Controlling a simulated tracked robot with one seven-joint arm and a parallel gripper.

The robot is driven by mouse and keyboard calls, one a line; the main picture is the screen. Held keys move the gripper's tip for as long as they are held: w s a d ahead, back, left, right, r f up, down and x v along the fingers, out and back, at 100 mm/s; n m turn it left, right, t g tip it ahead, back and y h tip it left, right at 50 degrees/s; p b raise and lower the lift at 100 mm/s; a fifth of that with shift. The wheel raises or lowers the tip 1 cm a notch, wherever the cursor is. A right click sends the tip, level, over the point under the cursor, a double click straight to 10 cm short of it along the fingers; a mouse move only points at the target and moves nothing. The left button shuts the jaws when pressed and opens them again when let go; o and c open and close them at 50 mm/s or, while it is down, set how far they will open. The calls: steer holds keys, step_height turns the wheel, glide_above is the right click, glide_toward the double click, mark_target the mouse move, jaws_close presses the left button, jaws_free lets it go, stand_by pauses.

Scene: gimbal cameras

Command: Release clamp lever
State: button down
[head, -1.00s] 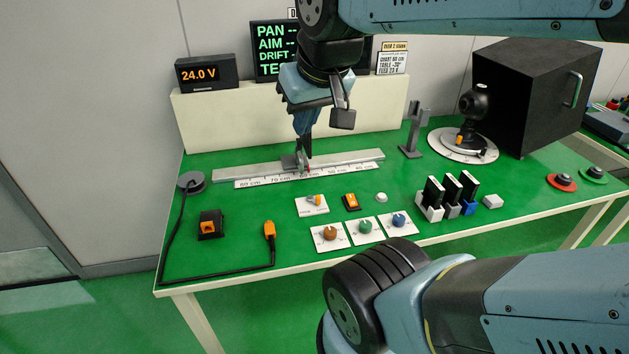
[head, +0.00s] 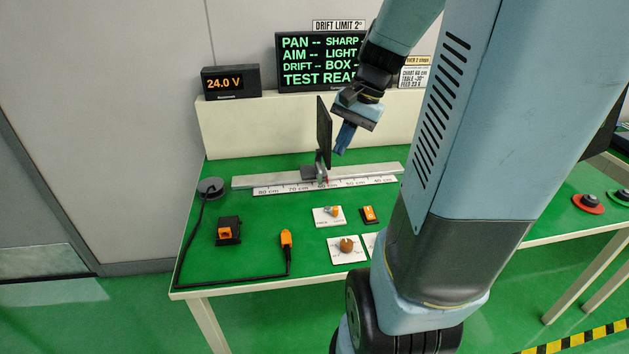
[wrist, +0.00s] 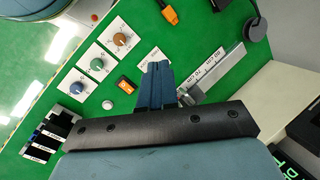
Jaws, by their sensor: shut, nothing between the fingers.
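A small grey lever with an orange part (head: 333,211) sits on a white plate (head: 320,216) on the green bench; I take it for the clamp lever, its lettering too small to read. In the wrist view part of a white plate (wrist: 150,57) shows beyond my fingers, which may hide the lever. My gripper (head: 343,144) is shut and empty, raised near the right side of a dark upright panel (head: 323,128) on the rail carriage (head: 313,172). Its blue fingers also show in the wrist view (wrist: 158,72). It is apart from the lever.
The scaled rail (head: 260,181) lies along the back of the bench. An orange rocker switch (head: 369,214) and a brown knob (head: 346,245) are near the lever. A black cable with an orange plug (head: 286,239) lies left. My arm hides the bench's right-middle.

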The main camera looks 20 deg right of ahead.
steer(key=w+d+f+m+t+y, duration=0.2)
steer(key=d+f+m+y, duration=0.3)
steer(key=d+f+m, duration=0.7)
steer(key=d+f, duration=0.6)
steer(key=shift+w+m, duration=0.4)
steer(key=shift+f, duration=0.1)
glide_toward(338, 213)
steer(key=f, duration=0.3)
steer(key=shift+w+d+f, duration=0.2)
steer(key=shift+w, duration=0.15)
steer(key=a, duration=0.1)
steer(key=w+a, duration=0.1)
steer(key=a, duration=0.1)
steer(key=shift+f, duration=0.15)
steer(key=shift+w+a, duration=0.25)
steer(key=shift+a, duration=0.25)
